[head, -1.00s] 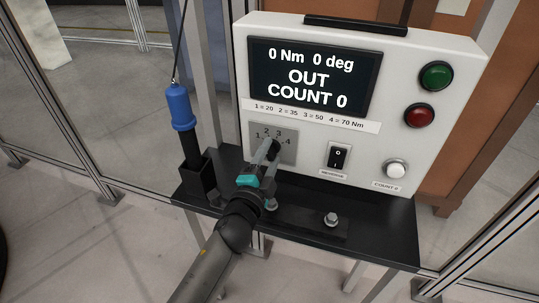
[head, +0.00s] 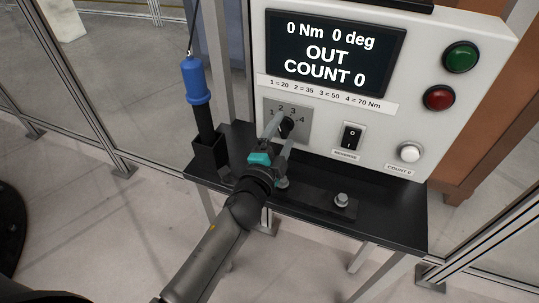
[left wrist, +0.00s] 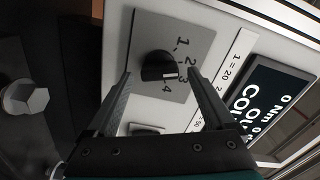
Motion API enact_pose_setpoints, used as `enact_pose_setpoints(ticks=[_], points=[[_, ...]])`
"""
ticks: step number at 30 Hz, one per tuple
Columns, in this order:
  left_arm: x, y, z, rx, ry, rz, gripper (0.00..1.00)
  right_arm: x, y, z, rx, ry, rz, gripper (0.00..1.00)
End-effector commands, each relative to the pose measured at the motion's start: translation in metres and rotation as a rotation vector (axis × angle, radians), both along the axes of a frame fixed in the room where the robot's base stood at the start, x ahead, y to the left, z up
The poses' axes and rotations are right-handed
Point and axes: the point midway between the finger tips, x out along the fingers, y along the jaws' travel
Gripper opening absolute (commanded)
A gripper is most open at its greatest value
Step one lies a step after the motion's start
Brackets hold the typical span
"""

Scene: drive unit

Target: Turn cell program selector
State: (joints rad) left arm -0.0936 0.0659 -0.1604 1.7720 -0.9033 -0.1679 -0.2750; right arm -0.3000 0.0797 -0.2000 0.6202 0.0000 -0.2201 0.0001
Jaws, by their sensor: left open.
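The program selector is a black round knob (left wrist: 158,66) on a grey plate (left wrist: 146,30) marked 1 to 4. In the head view the knob (head: 287,126) sits on the lower left of the white control box, partly hidden by my fingers. My left gripper (head: 279,130) is open, its two fingers reaching toward the knob. In the left wrist view the fingertips (left wrist: 158,76) lie on either side of the knob with gaps showing; their depth against it is hard to tell. The number the knob points to is unclear. My right gripper is not in view.
The display (head: 334,52) reads 0 Nm, 0 deg, OUT, COUNT 0. A reverse rocker switch (head: 352,136), white button (head: 410,152), green button (head: 461,57) and red button (head: 438,97) are to the right. A blue-handled tool (head: 195,82) stands in a holder at left. A black shelf (head: 385,227) lies below.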

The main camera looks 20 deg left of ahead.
Motion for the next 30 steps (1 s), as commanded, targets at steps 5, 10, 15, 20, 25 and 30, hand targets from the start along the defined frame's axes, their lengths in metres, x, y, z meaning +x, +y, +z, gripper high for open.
enact_pose_setpoints(ticks=[5, 10, 15, 20, 25, 30], points=[[-0.025, 0.001, -0.001, 0.0, 0.004, 0.001, 0.88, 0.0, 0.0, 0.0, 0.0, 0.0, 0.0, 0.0], [-0.053, 0.001, -0.002, -0.002, 0.003, 0.0, 0.88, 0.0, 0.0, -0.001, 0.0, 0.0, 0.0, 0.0], [-0.08, 0.003, -0.001, -0.001, 0.002, 0.0, 0.88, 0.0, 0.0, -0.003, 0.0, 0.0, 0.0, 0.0], [-0.105, 0.004, -0.002, -0.002, 0.003, 0.001, 0.88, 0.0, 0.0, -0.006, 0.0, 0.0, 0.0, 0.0], [-0.127, 0.004, -0.001, -0.001, 0.003, 0.001, 0.88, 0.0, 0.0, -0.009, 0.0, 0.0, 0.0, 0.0], [-0.141, 0.005, -0.001, 0.0, 0.001, 0.001, 0.88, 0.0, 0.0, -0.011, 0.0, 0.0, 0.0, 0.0]])
